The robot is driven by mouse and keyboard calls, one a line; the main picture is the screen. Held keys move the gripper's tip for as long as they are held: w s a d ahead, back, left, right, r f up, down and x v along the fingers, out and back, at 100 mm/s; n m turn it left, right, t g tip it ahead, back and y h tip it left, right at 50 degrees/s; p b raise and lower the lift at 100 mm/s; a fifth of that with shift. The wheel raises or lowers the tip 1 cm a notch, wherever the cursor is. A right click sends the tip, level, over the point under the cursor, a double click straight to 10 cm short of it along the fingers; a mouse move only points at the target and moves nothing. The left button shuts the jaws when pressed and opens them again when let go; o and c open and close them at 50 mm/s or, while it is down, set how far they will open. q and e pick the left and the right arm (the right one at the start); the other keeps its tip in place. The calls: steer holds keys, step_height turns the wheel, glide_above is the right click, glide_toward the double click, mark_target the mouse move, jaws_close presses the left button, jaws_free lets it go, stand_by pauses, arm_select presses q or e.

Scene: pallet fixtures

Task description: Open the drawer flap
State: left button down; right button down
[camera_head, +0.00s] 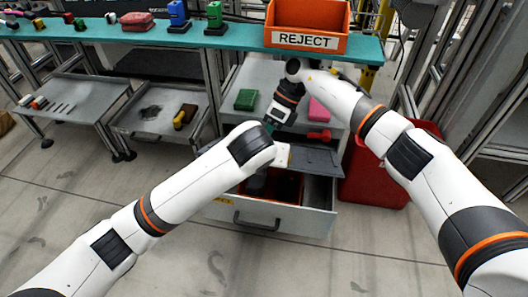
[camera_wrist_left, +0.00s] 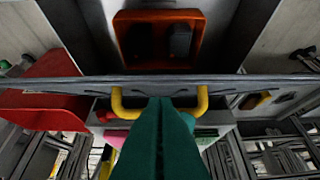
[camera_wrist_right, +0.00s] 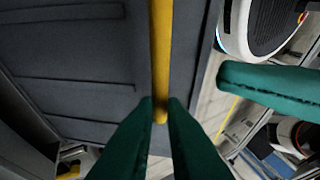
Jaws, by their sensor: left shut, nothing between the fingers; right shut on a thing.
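The drawer (camera_head: 270,218) stands pulled out, with a dark grey flap (camera_head: 312,160) over its back part. The flap's ribbed face (camera_wrist_right: 70,60) fills much of the right wrist view. My right gripper (camera_wrist_right: 160,108) is shut on a yellow handle bar (camera_wrist_right: 160,50) there. My left gripper (camera_wrist_left: 162,105) is shut and empty, its green fingers between two yellow handle posts (camera_wrist_left: 117,104) at a grey edge (camera_wrist_left: 230,84); contact is unclear. A green finger of it shows at the right wrist view's right. In the head view, both sets of fingertips are mostly hidden.
An orange-red container (camera_wrist_left: 160,14) with dark items lies in the drawer. A red bin (camera_head: 385,185) stands right of the drawer. Above are a teal shelf (camera_head: 130,35) and an orange REJECT box (camera_head: 340,15). A green block (camera_head: 246,99) lies behind. Floor in front is clear.

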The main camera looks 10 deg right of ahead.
arm_select(q)
steer(key=shift+x, duration=1.8)
steer(key=shift+w+d+r, duration=0.2)
steer(key=shift+w+r, duration=0.35)
steer(key=shift+r, duration=0.25)
arm_select(e)
steer(key=shift+s+f, duration=0.1)
steer(key=c, duration=1.5)
jaws_free()
steer(key=shift+c, duration=0.2)
steer(key=shift+o, duration=0.3)
arm_select(q)
steer(key=shift+f, duration=0.15)
